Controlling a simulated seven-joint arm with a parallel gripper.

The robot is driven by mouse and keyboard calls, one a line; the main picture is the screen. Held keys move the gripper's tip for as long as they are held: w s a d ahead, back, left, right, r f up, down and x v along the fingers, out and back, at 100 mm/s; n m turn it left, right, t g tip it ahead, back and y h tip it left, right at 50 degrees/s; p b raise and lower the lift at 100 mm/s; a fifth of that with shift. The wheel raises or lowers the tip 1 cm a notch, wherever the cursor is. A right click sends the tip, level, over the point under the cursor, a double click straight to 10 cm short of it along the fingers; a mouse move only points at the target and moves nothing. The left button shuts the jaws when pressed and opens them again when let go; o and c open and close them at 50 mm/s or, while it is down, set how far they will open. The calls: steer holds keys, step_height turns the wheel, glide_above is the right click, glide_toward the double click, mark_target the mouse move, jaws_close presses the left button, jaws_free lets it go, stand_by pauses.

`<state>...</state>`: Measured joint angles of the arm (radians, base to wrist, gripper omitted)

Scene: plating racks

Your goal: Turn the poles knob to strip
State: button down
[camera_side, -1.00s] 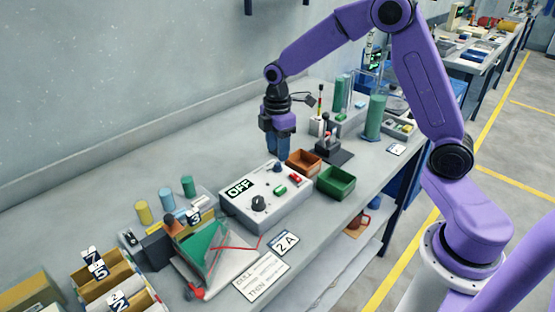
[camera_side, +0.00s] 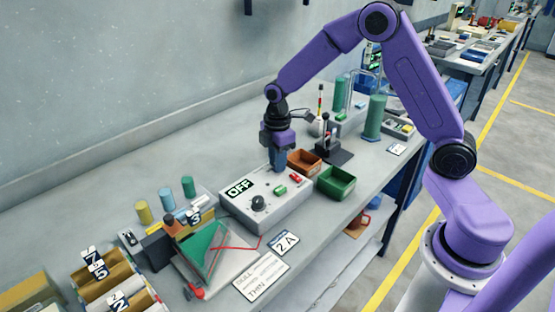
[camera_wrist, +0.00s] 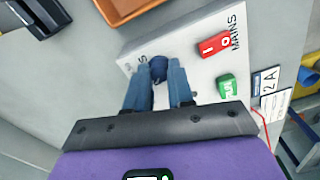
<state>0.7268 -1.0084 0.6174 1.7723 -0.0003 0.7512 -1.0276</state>
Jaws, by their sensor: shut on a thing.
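The white control box (camera_side: 240,207) stands on the bench with an "OFF" display (camera_side: 240,188) and a large black knob (camera_side: 258,203) on its top. In the wrist view a small dark blue knob (camera_wrist: 159,68) sits near the box's end, beside a partly covered label ending in "S". My gripper (camera_side: 277,170) points down over that end of the box. In the wrist view its blue fingers (camera_wrist: 160,75) are shut on the small knob, one on each side. The knob's pointer direction is hidden.
A red switch (camera_wrist: 213,44) marked MAINS and a green button (camera_wrist: 227,87) are on the box near my fingers. An orange-brown bin (camera_side: 305,160) and a green bin (camera_side: 337,182) stand close by. A stand with a dark base (camera_side: 335,155) is behind them.

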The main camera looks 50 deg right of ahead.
steer(key=shift+m, duration=0.3)
steer(key=m, duration=1.3)
steer(key=shift+m, duration=2.1)
steer(key=c, duration=1)
jaws_free()
